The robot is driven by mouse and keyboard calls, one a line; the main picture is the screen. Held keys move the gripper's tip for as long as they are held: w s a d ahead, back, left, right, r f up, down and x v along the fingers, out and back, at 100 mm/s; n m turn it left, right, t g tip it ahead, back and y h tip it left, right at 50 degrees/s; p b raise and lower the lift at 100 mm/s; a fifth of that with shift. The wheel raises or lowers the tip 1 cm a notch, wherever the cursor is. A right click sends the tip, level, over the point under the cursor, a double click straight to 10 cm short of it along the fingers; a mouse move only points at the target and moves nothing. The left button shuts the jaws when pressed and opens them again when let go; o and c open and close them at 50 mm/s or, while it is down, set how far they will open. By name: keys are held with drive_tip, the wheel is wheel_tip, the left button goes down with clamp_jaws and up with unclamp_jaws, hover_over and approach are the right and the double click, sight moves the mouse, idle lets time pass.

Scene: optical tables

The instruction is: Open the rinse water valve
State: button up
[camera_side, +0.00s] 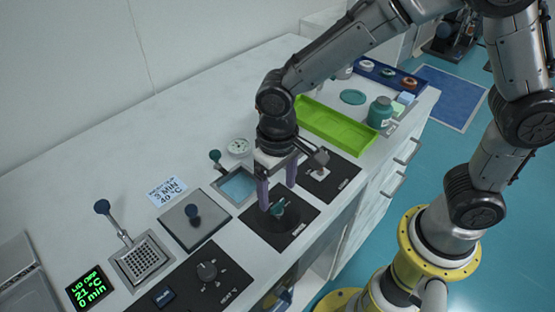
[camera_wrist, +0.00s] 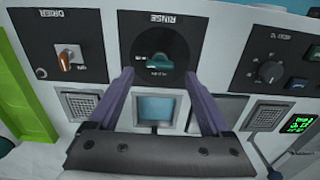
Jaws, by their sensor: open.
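The rinse valve is a teal handle (camera_side: 278,209) on a round dark dial in a black panel (camera_side: 260,228). In the wrist view the teal handle (camera_wrist: 160,61) lies across the dial under the label RINSE. My gripper (camera_side: 278,197) points down at this panel. In the wrist view its two purple fingers (camera_wrist: 160,78) are spread apart, with the handle centred between their tips and slightly beyond them. The gripper is open and holds nothing. I cannot tell whether a finger touches the handle.
The drier panel (camera_wrist: 71,57) has an orange switch. A water basin (camera_side: 238,187) lies behind the rinse panel. A heat knob panel (camera_side: 205,275), a lidded bath (camera_side: 196,228) and a mesh basket (camera_side: 141,258) stand left.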

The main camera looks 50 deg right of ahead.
sight(278, 203)
wheel_tip(278, 203, up, 10)
idle(0.3)
drive_tip(key=s+d+r+m+t, duration=0.2)
drive_tip(key=s+d+r+t, duration=0.1)
drive_tip(key=d+r, duration=0.55)
drive_tip(key=s+d+f+n+t, duration=0.2)
drive_tip(key=s+d+f, duration=0.2)
drive_tip(key=s+d, duration=0.4)
drive_tip(key=s, duration=0.2)
drive_tip(key=shift+s+d+t, duration=0.25)
drive_tip(key=shift+s+t, duration=0.05)
drive_tip(key=shift+s, duration=0.1)
